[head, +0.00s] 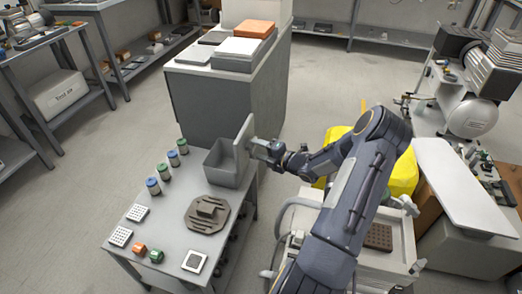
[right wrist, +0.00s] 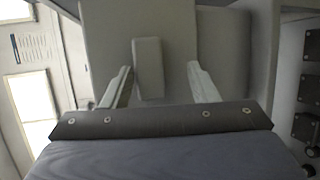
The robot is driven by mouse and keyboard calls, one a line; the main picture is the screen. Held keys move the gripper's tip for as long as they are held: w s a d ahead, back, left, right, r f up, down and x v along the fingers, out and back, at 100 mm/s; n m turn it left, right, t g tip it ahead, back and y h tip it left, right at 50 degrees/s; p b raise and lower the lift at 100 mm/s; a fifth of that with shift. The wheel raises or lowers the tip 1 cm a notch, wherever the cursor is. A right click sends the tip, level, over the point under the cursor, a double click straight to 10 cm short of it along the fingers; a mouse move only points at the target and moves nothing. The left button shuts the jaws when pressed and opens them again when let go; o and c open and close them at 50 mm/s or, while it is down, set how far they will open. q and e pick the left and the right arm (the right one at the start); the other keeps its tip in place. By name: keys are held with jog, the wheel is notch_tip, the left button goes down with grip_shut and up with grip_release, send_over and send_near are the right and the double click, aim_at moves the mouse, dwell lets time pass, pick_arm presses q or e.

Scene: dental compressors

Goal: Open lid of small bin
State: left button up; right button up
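The small grey bin (head: 222,172) stands on the back right of the metal table. Its lid (head: 243,140) stands up, roughly vertical, on the bin's right side, so the bin's mouth shows open. My right gripper (head: 262,148) is at the outer face of the lid. In the right wrist view its two fingers (right wrist: 160,85) are apart, with a small grey tab (right wrist: 148,68) on the lid (right wrist: 180,30) between them. The tab lies closer to the left finger, with a clear gap to the right one. My left gripper is not in view.
The table (head: 175,215) also holds several colored-lid jars (head: 163,172), a brown round fixture (head: 207,213) and small perforated blocks (head: 137,213). A grey cabinet (head: 225,105) stands just behind the bin. A yellow object (head: 405,175) is behind my right arm.

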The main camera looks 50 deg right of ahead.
jog(key=v, duration=0.7)
jog(key=shift+s+p, duration=0.4)
jog(key=shift+s, duration=0.05)
jog(key=shift+d+r, duration=0.1)
